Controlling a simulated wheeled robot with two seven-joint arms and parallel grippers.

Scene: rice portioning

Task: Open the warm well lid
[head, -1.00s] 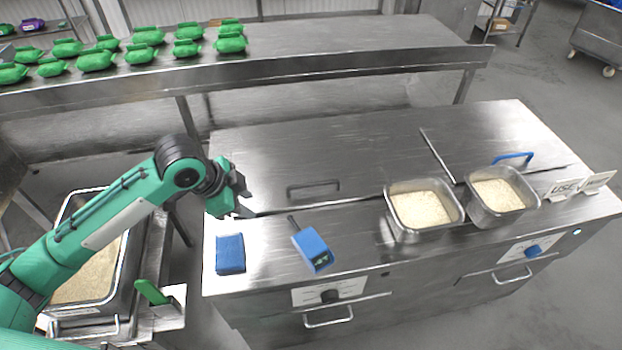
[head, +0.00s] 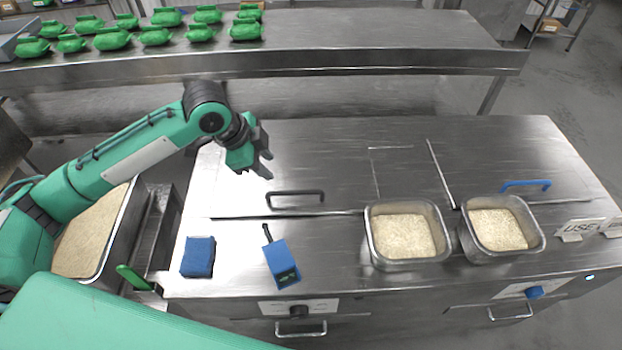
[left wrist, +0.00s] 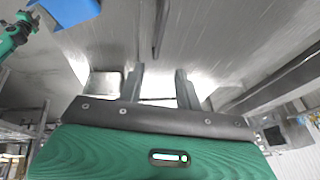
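The steel counter has two flat lids. The left lid (head: 345,160) has a dark bar handle (head: 295,193) near its front edge. The right lid (head: 500,160) has a blue handle (head: 526,184) near its front right. Both lids lie flat. Which one is the warm well's I cannot tell. My left gripper (head: 263,168) is above the left lid, just behind and left of the dark handle, apart from it. Its fingers (left wrist: 160,88) are spread and empty in the left wrist view.
Two rice pans, one left (head: 405,262) and one right (head: 500,257), stand at the lids' front edge. A blue cloth (head: 198,257) and a blue handheld device (head: 281,264) lie on the front ledge. Signs (head: 580,229) stand at right. Green packs (head: 112,39) line the back shelf.

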